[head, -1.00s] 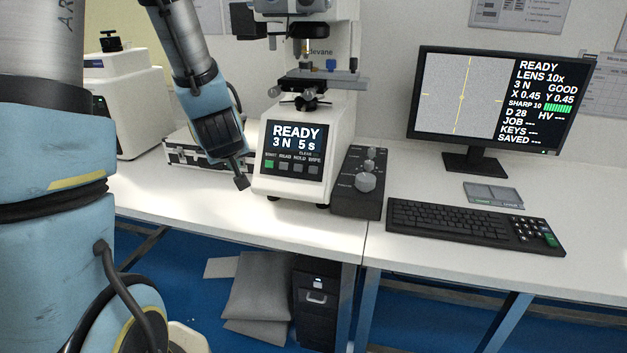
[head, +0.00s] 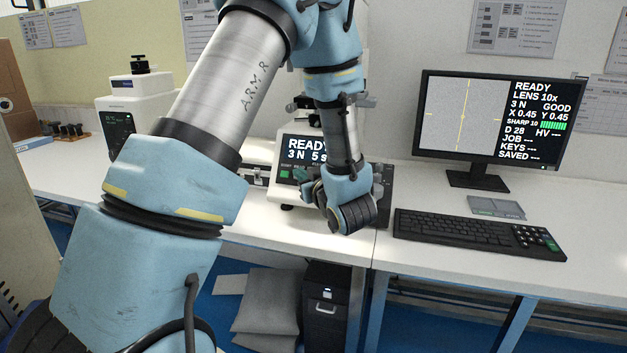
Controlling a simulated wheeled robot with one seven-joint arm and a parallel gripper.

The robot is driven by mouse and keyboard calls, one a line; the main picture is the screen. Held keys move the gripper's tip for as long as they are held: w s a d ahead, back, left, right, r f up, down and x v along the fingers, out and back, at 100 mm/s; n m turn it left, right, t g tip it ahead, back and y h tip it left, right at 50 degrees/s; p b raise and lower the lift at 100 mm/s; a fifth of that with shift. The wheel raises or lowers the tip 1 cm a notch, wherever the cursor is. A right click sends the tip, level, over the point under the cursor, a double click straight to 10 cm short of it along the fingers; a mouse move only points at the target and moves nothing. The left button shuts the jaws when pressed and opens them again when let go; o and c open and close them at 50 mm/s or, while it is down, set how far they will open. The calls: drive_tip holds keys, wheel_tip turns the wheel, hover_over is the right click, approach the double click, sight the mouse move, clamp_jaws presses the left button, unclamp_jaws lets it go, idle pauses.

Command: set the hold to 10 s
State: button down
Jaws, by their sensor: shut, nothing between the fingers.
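The hardness tester's front screen (head: 304,148) shows READY, 3 N and 5 s, its right end covered by my arm. Below it, the green START key (head: 285,174) shows at the left. The keys to its right, HOLD among them, are largely hidden behind my wrist. My gripper (head: 304,178) is shut and empty, close to the tester's key row. It is seen small and partly behind the wrist, so I cannot tell whether it touches a key.
A dark control box with knobs (head: 383,190) stands right of the tester, partly covered by my wrist. The monitor (head: 498,120) shows READY and 3 N. A keyboard (head: 470,234) and grey pad (head: 496,207) lie before it. Another tester (head: 128,105) stands at left.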

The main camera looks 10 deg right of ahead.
drive_tip(key=shift+w, duration=0.1)
drive_tip(key=w+d+f+b, duration=0.2)
drive_tip(key=w+d+f, duration=0.1)
drive_tip(key=w, duration=0.3)
drive_tip(key=shift+w+d+f+b, duration=0.25)
drive_tip(key=shift+w+f+b, duration=0.1)
drive_tip(key=shift+f, duration=0.45)
drive_tip(key=shift+f, duration=0.1)
idle(1.6)
drive_tip(key=shift+w+d+f, duration=0.1)
drive_tip(key=shift+w+d, duration=0.1)
drive_tip(key=shift+w, duration=0.05)
drive_tip(key=shift+w+d+f+b, duration=0.1)
drive_tip(key=shift+w+f+b, duration=0.1)
drive_tip(key=shift+b, duration=0.15)
idle(0.5)
drive_tip(key=shift+r, duration=0.15)
drive_tip(key=shift+s+a+r, duration=0.3)
drive_tip(key=shift+s, duration=0.25)
